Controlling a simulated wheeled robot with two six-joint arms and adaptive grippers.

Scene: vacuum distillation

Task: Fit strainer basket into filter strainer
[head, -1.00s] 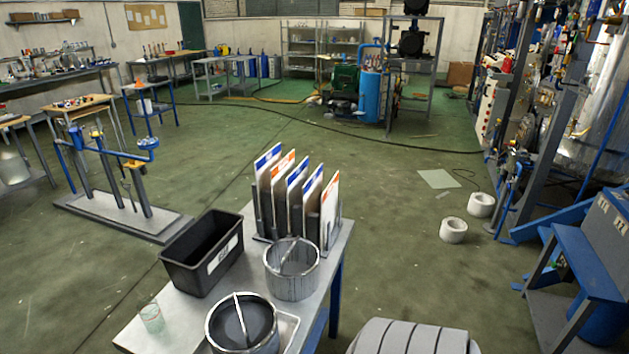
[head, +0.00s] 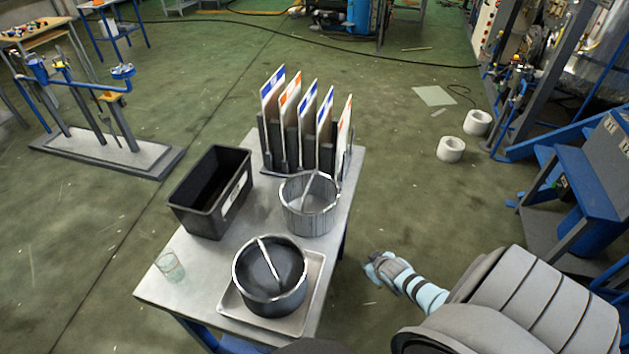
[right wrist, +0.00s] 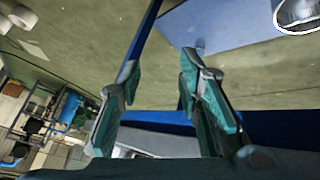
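Two round metal baskets with bar handles stand upright on the steel table (head: 190,262). The rear basket (head: 307,215) is light grey and looks empty. The front basket (head: 270,290) has a dark interior and stands in a shallow tray (head: 310,312). I cannot tell a separate filter strainer for sure. My right gripper (head: 373,264) is beyond the table's right edge, apart from both baskets. In the right wrist view its two fingers (right wrist: 152,75) are spread with nothing between them. My left gripper does not show.
A black bin (head: 213,195), a glass beaker (head: 170,267) and a rack of upright plates (head: 300,125) share the table. A stand with blue pipework (head: 105,150) is at left. White rings (head: 450,149) lie on the floor at right. Floor around the table is mostly clear.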

